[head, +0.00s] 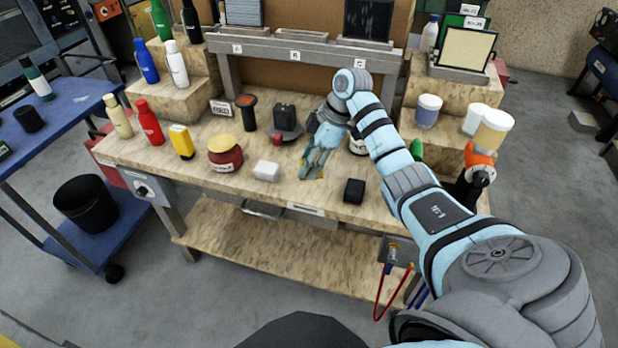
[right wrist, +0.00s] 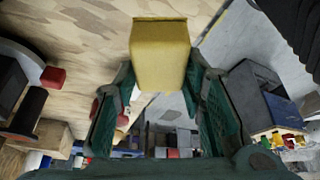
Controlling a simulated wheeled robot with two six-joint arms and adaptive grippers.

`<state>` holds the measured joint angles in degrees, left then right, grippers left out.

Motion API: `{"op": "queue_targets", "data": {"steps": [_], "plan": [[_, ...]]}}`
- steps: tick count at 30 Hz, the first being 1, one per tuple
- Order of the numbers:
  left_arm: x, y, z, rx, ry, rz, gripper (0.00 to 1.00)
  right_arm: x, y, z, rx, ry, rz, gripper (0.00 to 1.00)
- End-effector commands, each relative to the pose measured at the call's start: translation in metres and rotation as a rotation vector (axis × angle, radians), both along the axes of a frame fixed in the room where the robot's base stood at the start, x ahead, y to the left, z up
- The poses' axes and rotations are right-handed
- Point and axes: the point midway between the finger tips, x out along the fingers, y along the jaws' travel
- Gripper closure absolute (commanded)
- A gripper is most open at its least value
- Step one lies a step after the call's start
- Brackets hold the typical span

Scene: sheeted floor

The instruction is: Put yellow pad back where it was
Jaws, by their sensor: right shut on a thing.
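The yellow pad (right wrist: 160,55) is a blocky yellow piece between the fingers of my right gripper (right wrist: 160,85) in the right wrist view. The gripper is shut on it. In the head view my right gripper (head: 313,170) points down over the middle of the wooden workbench (head: 225,190). Only small yellowish bits show at its fingertips there, so the pad is mostly hidden. I cannot tell whether the pad touches the bench top. My left gripper is not in view.
A white block (head: 267,171) and a red jar (head: 225,154) stand left of the gripper. A small black block (head: 354,191) lies to its right near the front edge. A dark device (head: 285,120) stands behind left. Bottles and stepped wooden blocks fill the bench's sides.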

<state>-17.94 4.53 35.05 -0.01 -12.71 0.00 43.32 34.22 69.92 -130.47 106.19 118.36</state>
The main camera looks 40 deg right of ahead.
Motion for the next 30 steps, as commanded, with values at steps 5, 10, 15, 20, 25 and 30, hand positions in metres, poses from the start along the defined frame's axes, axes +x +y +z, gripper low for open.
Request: {"op": "queue_targets", "data": {"steps": [5, 10, 15, 20, 25, 30], "plan": [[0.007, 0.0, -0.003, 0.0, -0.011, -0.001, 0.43, 0.0, -0.001, -0.029, 0.001, 0.003, -0.003, 0.89], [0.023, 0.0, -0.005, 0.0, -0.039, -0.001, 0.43, 0.0, -0.002, -0.049, -0.001, 0.0, -0.004, 0.89], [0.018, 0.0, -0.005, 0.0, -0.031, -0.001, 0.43, 0.0, -0.002, -0.048, 0.0, 0.001, -0.004, 0.89], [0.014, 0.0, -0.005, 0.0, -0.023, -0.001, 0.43, 0.0, -0.002, -0.05, 0.0, 0.001, -0.004, 0.49], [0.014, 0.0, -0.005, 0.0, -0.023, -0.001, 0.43, 0.0, -0.002, -0.049, 0.0, 0.0, -0.004, 0.43], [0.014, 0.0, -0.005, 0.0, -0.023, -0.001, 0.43, 0.0, -0.002, -0.048, 0.0, 0.0, -0.004, 0.43]]}}
